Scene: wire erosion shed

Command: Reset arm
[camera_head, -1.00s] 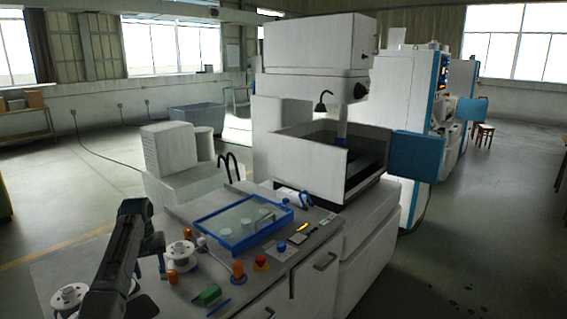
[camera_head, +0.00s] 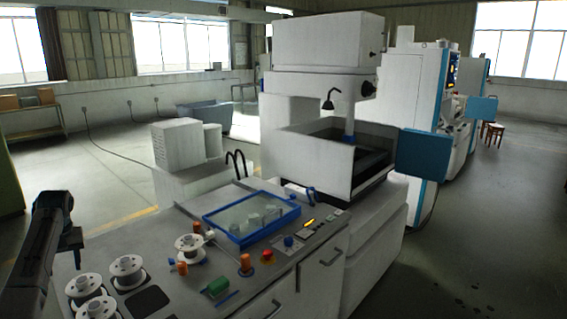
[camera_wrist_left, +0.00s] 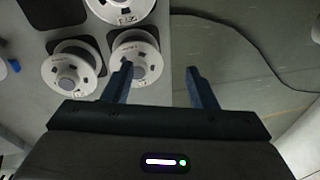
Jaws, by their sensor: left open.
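My left gripper (camera_head: 72,246) is at the left end of the worktop in the head view, above its left edge. In the left wrist view its two fingers (camera_wrist_left: 157,80) are spread apart with nothing between them. Several white wire spools lie just beyond and to the left of the fingers in that view, including one near the left finger (camera_wrist_left: 143,50) and another further left (camera_wrist_left: 66,72). My right gripper is not in view.
The grey worktop (camera_head: 160,262) carries white spools (camera_head: 127,271), a blue-framed tray (camera_head: 236,237), orange-topped parts (camera_head: 246,264), a green block (camera_head: 217,287) and a red button (camera_head: 267,255). The erosion machine (camera_head: 318,95) stands behind. Open floor (camera_head: 110,185) lies to the left.

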